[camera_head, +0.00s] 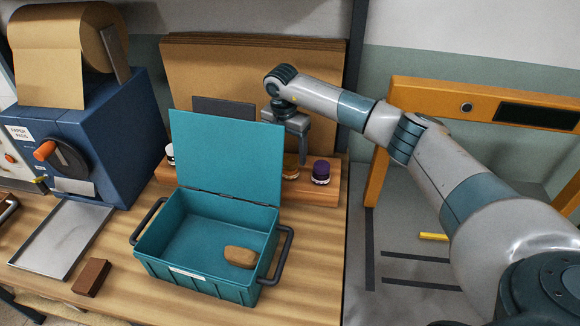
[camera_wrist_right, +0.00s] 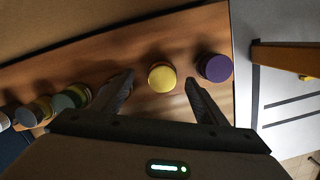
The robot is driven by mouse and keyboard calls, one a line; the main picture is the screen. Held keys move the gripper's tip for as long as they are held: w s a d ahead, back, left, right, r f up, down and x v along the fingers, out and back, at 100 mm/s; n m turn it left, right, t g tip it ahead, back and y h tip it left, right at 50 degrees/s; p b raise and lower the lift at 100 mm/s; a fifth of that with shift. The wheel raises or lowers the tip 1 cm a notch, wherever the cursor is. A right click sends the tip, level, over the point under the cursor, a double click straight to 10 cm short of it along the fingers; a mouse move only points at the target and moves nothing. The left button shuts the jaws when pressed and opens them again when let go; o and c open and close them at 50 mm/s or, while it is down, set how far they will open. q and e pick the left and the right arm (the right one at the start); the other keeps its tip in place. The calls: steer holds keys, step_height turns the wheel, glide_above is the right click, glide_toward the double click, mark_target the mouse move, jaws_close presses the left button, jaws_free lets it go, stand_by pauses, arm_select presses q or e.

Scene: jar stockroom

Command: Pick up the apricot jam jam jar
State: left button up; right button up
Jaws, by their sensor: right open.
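A jar with a yellow lid (camera_wrist_right: 162,77) stands on a wooden shelf board, seen from above in the right wrist view. In the head view only its amber lower part (camera_head: 291,174) shows beside my gripper; no label is readable. My right gripper (camera_head: 303,158) is open and points down over this jar. In the right wrist view its two fingers (camera_wrist_right: 159,84) are on either side of the yellow lid, with gaps. A purple-lidded jar (camera_head: 321,172) stands just to the right, outside the fingers; it also shows in the right wrist view (camera_wrist_right: 215,67). My left gripper is out of view.
An open teal box (camera_head: 208,280) with a raised lid stands in front of the wooden board (camera_head: 318,195). Several jars, one green-lidded (camera_wrist_right: 77,96), stand left of my fingers. A brown panel (camera_head: 250,75) rises behind. A blue paper dispenser (camera_head: 120,125) is at left.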

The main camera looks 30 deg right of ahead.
mark_target(290, 160)
steer(key=shift+s+f+p, duration=0.15)
steer(key=shift+f+p, duration=0.2)
step_height(290, 160, down, 2)
steer(key=shift+s+d+f+p, duration=0.1)
steer(key=shift+p, duration=0.45)
steer(key=shift+d+f, duration=0.1)
steer(key=shift+f, duration=0.65)
steer(key=shift+c, duration=0.4)
steer(key=c, duration=1.4)
steer(key=shift+o, duration=0.2)
steer(key=shift+r, duration=0.1)
